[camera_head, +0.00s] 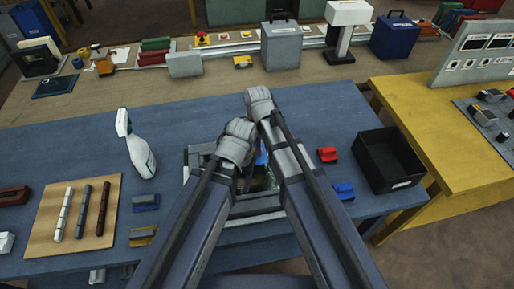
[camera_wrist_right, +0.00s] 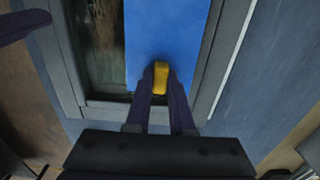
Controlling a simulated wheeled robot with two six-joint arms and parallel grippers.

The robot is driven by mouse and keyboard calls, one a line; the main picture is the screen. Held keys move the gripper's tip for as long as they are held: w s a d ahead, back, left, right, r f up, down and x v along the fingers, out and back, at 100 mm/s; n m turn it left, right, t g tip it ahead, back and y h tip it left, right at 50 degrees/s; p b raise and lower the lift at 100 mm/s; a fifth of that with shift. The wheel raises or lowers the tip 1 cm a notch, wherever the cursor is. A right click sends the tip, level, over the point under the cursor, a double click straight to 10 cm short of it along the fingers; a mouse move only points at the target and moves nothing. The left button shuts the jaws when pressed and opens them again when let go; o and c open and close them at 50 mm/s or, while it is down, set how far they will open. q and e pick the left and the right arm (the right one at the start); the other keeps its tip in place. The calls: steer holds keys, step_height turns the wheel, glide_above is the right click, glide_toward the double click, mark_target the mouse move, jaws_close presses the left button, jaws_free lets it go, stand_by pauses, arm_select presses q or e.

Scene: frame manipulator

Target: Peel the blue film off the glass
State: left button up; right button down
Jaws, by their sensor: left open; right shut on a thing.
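The glass (camera_wrist_right: 105,45) lies in a grey frame (camera_wrist_right: 62,75) in the right wrist view, dark and streaked where it is bare. The blue film (camera_wrist_right: 165,35) covers a strip on its right part, and a yellow tab (camera_wrist_right: 160,75) sits at the film's near edge. My right gripper (camera_wrist_right: 160,80) is shut on the yellow tab. In the head view a sliver of blue film (camera_head: 261,156) shows between my arms; the arms hide most of the frame (camera_head: 200,150). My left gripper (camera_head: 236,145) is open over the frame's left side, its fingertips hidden.
On the blue table, a spray bottle (camera_head: 136,145) and a wooden board (camera_head: 72,215) with several rods lie left. A red block (camera_head: 327,155), a blue block (camera_head: 344,191) and an open black bin (camera_head: 387,160) lie right. The table beyond my grippers is mostly clear.

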steer(key=shift+r+p, duration=1.3)
steer(key=shift+r, duration=0.1)
